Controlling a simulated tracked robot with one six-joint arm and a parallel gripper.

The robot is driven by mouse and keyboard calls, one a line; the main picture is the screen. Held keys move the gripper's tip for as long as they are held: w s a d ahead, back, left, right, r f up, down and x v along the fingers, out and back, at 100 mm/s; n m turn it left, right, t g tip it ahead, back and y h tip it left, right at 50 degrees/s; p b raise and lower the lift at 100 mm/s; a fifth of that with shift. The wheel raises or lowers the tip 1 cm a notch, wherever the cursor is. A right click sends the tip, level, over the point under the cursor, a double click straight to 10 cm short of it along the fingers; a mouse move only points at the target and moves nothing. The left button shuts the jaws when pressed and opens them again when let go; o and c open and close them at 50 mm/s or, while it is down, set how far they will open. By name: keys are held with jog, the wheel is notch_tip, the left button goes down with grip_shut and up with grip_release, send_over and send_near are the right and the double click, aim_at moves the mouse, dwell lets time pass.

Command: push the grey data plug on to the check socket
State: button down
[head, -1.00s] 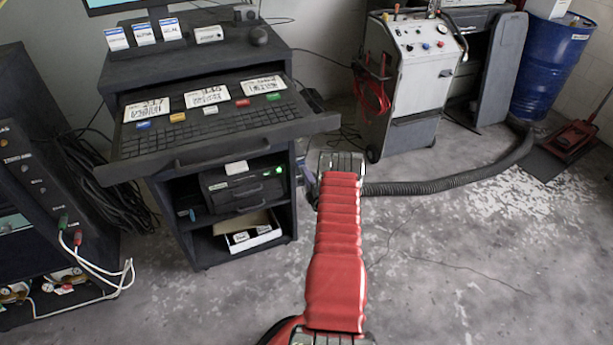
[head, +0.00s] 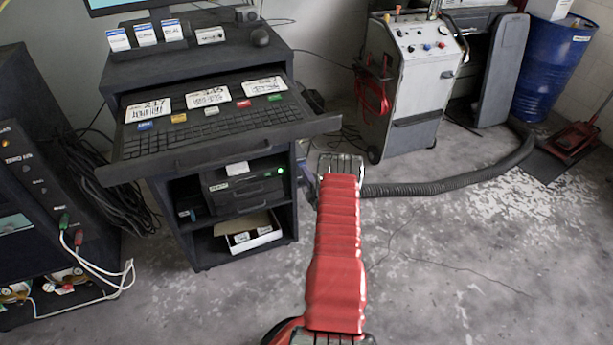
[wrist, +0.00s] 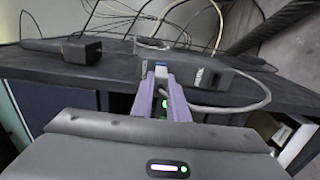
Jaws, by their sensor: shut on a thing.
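In the wrist view my gripper (wrist: 161,72) has two purple fingers shut on the grey data plug (wrist: 162,88), which is mostly hidden between them. A grey cable (wrist: 255,101) leaves the fingers to the right and loops back. A dark box with a pale label (wrist: 212,76) stands just right of the fingertips; I cannot tell whether it is the check socket. A small blue-and-white patch shows at the fingertips; contact with anything there is unclear. In the head view my red arm hides most of the gripper, beside the cart's right side.
A dark block (wrist: 82,50) lies to the left on the dark surface, with loose cables behind. The cart (head: 200,140) has a keyboard drawer jutting out. A white machine (head: 412,75) and a black hose (head: 450,184) are at the right. The floor in front is clear.

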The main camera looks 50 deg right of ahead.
jog(key=shift+w, duration=0.1)
jog(key=c, duration=1.6)
grip_release()
jog(key=shift+d, duration=0.1)
jog(key=shift+c, duration=0.2)
jog(key=v, duration=1.3)
jog(key=shift+s+a, duration=0.2)
jog(key=shift+s, duration=0.1)
jog(key=shift+f, duration=0.1)
